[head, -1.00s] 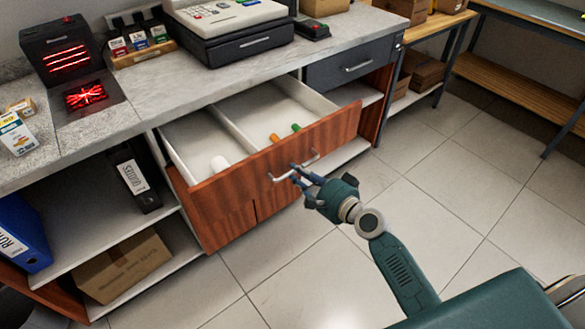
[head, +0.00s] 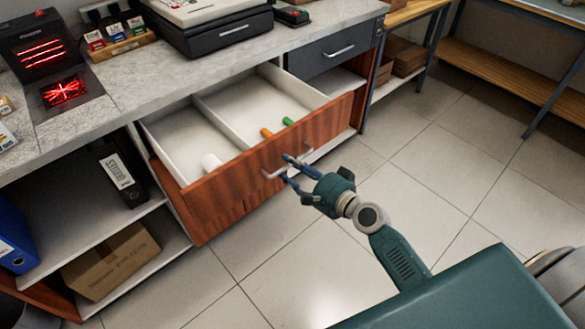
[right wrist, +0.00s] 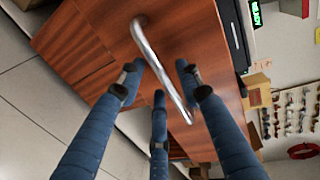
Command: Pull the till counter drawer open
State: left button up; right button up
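The till counter drawer (head: 237,185) stands pulled well out, with a red-brown wood front and a white, divided inside. Its silver bar handle (head: 270,174) also shows in the right wrist view (right wrist: 152,57). My right gripper (head: 287,169) is at the handle, its blue fingers spread apart. In the right wrist view the fingers (right wrist: 158,85) stand on both sides of the bar, and I see gaps between them and it. Contact with the bar cannot be told for sure. My left gripper is not in view.
A shut dark drawer (head: 325,54) is at right. The counter (head: 170,72) holds the till. The tiled floor (head: 330,250) in front is clear.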

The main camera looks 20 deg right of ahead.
jog(key=v, duration=1.2)
dwell(0.4)
jog(key=s+d+f+n+g+h, duration=0.15)
jog(key=s+f, duration=0.25)
jog(key=f, duration=0.7)
jog(key=s+d+f+n+g+h, duration=0.1)
jog(key=s+f+n+g, duration=0.15)
jog(key=f, duration=0.85)
jog(key=s+d+f+n+g+h, duration=0.15)
jog(key=s+f, duration=0.35)
jog(key=f, duration=0.5)
jog(key=s+a+f+n+g, duration=0.2)
jog(key=s+f, duration=0.4)
jog(key=s, duration=0.3)
jog(key=s+a+f+n+g+h, duration=0.1)
jog(key=s+a+f+n+g, duration=0.1)
jog(key=s+f+n, duration=0.3)
jog(key=s+a+f+n+g, duration=0.2)
jog(key=s+f+n+g, duration=0.2)
jog(key=s+f, duration=0.5)
jog(key=s, duration=0.5)
jog(key=shift+a, duration=0.3)
